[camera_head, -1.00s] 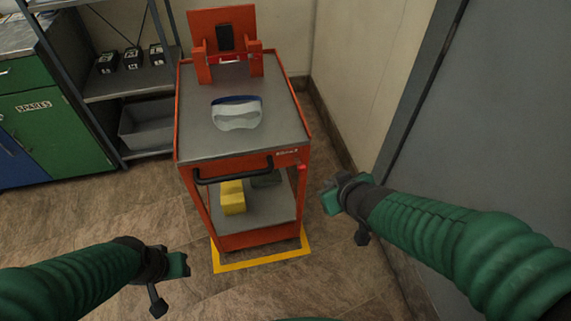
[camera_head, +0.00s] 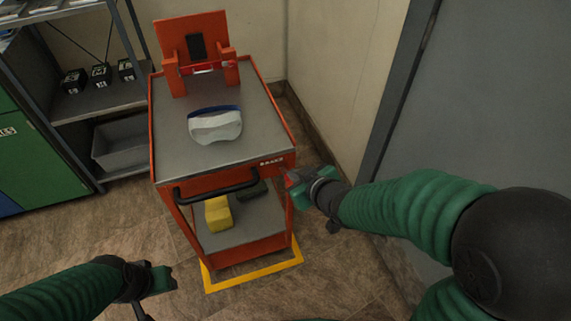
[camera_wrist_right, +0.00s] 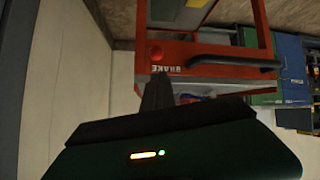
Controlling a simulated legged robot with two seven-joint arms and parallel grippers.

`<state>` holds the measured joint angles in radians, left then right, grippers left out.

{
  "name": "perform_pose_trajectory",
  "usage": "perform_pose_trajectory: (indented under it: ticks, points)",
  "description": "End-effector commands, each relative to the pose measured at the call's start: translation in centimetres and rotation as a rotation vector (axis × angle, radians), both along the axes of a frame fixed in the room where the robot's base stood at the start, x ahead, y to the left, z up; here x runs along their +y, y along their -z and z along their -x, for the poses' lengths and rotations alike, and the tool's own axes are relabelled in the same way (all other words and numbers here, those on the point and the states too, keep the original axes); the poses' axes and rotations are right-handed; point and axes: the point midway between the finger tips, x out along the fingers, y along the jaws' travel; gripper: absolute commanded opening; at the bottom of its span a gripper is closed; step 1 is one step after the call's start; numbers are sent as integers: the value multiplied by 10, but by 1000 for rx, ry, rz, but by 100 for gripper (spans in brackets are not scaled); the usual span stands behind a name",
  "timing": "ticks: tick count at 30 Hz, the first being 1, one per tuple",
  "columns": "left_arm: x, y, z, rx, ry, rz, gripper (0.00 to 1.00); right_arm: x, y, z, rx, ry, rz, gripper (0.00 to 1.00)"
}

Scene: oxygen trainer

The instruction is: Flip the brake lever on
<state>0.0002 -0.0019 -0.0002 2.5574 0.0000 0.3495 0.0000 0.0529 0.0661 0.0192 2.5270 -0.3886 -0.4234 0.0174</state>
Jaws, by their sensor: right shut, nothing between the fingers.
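The orange cart (camera_head: 160,135) stands ahead, with a BRAKE label (camera_head: 271,162) at the right end of its front edge. The red brake lever's end (camera_head: 289,180) shows just below the label, partly hidden by my right gripper. In the right wrist view it is a round red knob (camera_wrist_right: 156,52) beside the BRAKE label (camera_wrist_right: 174,70). My right gripper (camera_head: 296,188) is shut and empty, right at the cart's front right corner. Its dark fingers (camera_wrist_right: 157,92) point at the knob; I cannot tell whether they touch it. My left gripper (camera_head: 160,279) is low at the left, away from the cart.
A black handle (camera_head: 215,192) crosses the cart's front. A clear visor (camera_head: 215,125) lies on its top, and a yellow block (camera_head: 217,214) on its lower shelf. A grey shelf rack (camera_head: 95,100) stands at the left, a grey door panel (camera_head: 480,90) close at the right.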

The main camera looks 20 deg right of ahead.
Motion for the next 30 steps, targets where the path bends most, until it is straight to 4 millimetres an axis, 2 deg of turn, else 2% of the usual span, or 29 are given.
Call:
perform_pose_trajectory:
  ticks: [1, 9, 13, 23, 26, 30]
  points:
    - [0, 17, 1, 4, 0, 0, 40, 2, 17, -10, -2, -3, 0, 0]
    - [0, 31, 2, 5, 1, 0, 40, 9, 38, -46, -3, -3, 0, 0]
    - [0, 32, 2, 5, 0, 0, 40, 9, 41, -52, -3, -2, 1, 0]
    - [0, 32, 2, 5, 0, 0, 40, 9, 41, -52, -5, -2, 0, 0]
    - [0, 37, 2, 5, 0, 0, 40, 9, 43, -54, -16, -3, 1, 0]
    - [0, 55, 2, 5, 0, 0, 40, 9, 50, -60, -68, -2, -2, 0]
